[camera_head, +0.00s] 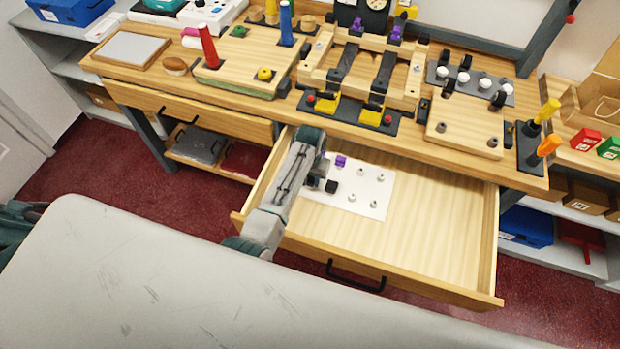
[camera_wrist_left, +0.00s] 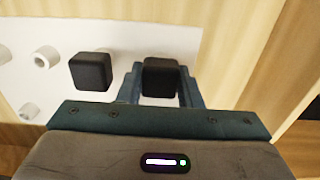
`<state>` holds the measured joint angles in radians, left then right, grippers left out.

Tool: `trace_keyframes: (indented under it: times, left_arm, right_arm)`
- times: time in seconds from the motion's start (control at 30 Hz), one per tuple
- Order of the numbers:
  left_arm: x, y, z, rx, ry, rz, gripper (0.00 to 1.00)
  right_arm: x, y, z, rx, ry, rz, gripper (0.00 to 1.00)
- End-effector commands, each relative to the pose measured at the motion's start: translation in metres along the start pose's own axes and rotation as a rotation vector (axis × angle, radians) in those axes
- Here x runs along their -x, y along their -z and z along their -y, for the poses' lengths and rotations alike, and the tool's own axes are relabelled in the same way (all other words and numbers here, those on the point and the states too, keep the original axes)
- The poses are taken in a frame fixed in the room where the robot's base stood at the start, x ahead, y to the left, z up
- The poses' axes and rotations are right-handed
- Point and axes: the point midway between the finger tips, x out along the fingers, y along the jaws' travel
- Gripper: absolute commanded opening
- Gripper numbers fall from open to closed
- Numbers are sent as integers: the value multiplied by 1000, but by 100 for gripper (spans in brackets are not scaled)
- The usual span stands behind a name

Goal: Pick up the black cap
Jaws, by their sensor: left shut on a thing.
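My left gripper (camera_head: 318,181) reaches down into the open drawer. In the left wrist view its two fingers (camera_wrist_left: 160,84) are shut on a black cap (camera_wrist_left: 160,76), a small dark block with rounded edges. A second black cap (camera_wrist_left: 90,72) is just left of the gripper there, apart from the fingers, at the white peg board (camera_wrist_left: 60,28). In the head view one black cap (camera_head: 331,186) shows beside the gripper, and the arm partly hides that area. I cannot tell whether the held cap is clear of the board. My right gripper is not in view.
A purple cap (camera_head: 340,161) sits on the board, with several bare white pegs right of it. The drawer (camera_head: 440,225) is empty on its right side; its walls surround the gripper. The crowded workbench top (camera_head: 215,93) is above and behind.

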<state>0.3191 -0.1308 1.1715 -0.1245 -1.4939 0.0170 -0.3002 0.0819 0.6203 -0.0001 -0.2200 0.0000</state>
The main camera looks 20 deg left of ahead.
Motion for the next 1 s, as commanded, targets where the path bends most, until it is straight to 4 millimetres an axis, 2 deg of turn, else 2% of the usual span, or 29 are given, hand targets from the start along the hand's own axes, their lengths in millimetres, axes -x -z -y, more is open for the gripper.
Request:
trace_keyframes:
  times: [0.27, 0.6, 0.77, 1.0]
  left_arm:
    - [28, 1, -1, 0, -1, -3, 10]
    - [84, 1, 0, 0, 0, -3, 10]
    - [96, 0, 0, 0, 0, -1, 10]
    - [97, 0, 0, 0, 0, 0, 10]
  right_arm:
    - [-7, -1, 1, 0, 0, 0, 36]
    - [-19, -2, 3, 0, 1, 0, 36]
    - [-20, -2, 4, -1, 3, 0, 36]
    - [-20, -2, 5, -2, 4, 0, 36]
